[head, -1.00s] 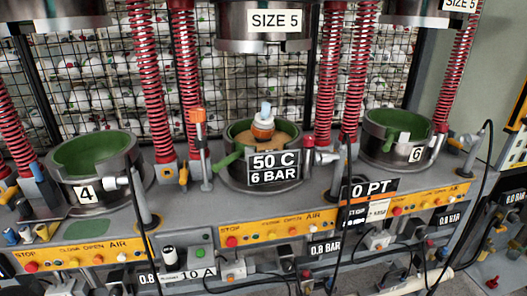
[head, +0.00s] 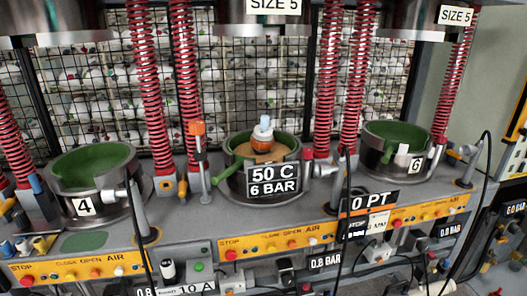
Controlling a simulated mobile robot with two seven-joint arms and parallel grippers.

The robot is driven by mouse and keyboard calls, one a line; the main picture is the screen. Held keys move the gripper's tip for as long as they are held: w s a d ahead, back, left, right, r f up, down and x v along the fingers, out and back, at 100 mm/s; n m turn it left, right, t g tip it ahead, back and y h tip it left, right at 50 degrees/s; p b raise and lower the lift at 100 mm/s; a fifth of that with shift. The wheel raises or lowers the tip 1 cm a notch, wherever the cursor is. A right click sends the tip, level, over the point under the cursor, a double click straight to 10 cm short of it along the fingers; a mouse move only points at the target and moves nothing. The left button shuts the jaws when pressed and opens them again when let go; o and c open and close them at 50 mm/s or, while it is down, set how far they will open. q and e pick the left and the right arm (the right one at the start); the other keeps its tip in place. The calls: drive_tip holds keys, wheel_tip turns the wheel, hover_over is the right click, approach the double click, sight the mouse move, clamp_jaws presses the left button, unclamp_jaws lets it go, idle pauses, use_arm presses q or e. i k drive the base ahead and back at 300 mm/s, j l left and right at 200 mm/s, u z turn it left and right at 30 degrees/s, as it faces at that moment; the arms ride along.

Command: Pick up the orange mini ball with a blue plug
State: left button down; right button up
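The orange mini ball (head: 262,138) sits in the middle green-lined press mould (head: 283,176), on a tan surface inside it. Its top is white, and a pale blue plug (head: 265,121) stands upright on it. Neither of my grippers shows in the head view.
Press moulds marked 4 (head: 97,183) and 6 (head: 391,148) stand to the left and right. Red springs (head: 186,85) and upper press heads rise around them. An orange-topped post (head: 197,129) stands left of the middle mould. Black hoses hang in front.

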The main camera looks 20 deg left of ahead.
sight(262, 139)
drive_tip(key=i+l+u, duration=0.35)
drive_tip(key=i, duration=0.2)
drive_tip(key=i+l+u, duration=0.35)
drive_tip(key=i+l, duration=0.15)
drive_tip(key=i+l+u, duration=0.3)
drive_tip(key=i+l, duration=0.15)
drive_tip(key=l, duration=0.25)
drive_tip(key=k+l+u, duration=0.25)
drive_tip(key=k+l, duration=0.2)
drive_tip(key=j+z, duration=0.1)
drive_tip(key=j, duration=0.25)
drive_tip(key=i+j, duration=0.15)
drive_tip(key=j, duration=0.15)
drive_tip(key=i+l+z, duration=0.1)
drive_tip(key=i, duration=0.2)
